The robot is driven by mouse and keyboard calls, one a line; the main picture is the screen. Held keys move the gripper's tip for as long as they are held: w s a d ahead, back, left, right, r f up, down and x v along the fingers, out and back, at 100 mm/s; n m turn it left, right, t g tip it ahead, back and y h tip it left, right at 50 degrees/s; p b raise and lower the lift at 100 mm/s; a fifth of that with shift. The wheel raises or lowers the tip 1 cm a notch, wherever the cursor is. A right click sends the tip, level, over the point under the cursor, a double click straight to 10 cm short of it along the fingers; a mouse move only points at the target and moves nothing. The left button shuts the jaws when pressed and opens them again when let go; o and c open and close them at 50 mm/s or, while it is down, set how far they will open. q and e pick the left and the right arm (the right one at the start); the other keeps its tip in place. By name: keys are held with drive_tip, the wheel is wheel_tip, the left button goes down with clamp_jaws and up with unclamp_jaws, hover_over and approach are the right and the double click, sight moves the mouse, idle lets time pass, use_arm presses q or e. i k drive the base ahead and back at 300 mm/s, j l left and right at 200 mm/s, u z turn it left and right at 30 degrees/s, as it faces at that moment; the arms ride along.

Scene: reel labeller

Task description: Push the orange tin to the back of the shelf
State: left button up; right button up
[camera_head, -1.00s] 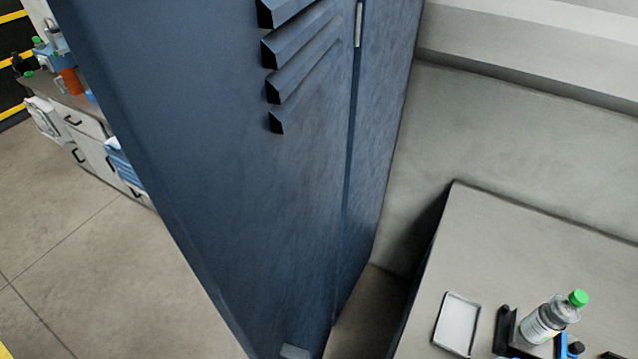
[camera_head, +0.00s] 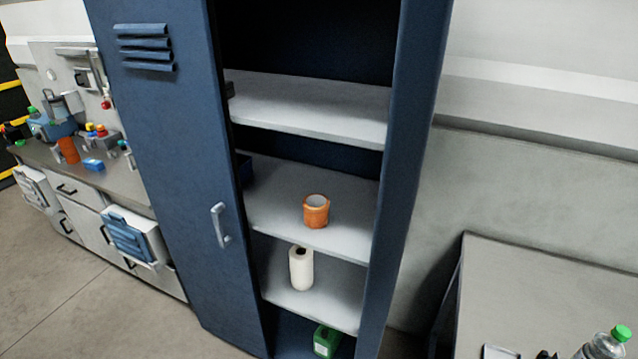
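The orange tin (camera_head: 316,213) stands upright near the front edge of a middle shelf (camera_head: 275,206) in a blue locker (camera_head: 405,150). Its top looks open and pale inside. The shelf behind the tin is bare as far as I can see, and its back is in shadow. Neither of my grippers shows in the head view.
The blue locker door (camera_head: 165,130) stands open at the left, with a handle (camera_head: 220,225). A white paper roll (camera_head: 301,268) stands one shelf below, and a green container (camera_head: 326,341) lower still. A grey table (camera_head: 540,300) with a green-capped bottle (camera_head: 606,345) is at the right.

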sight(316, 205)
drive_tip(key=j+z, duration=0.1)
drive_tip(key=j, duration=0.3)
drive_tip(key=k+j+z, duration=0.15)
drive_tip(key=j, duration=0.2)
drive_tip(key=i+j+z, duration=0.45)
drive_tip(key=j+z, duration=0.25)
drive_tip(key=i+j+z, duration=0.2)
drive_tip(key=j+z, duration=0.15)
drive_tip(key=i+j+z, duration=0.1)
drive_tip(key=j+z, duration=0.65)
drive_tip(key=j, duration=0.15)
drive_tip(key=j+z, duration=0.35)
drive_tip(key=j, duration=0.15)
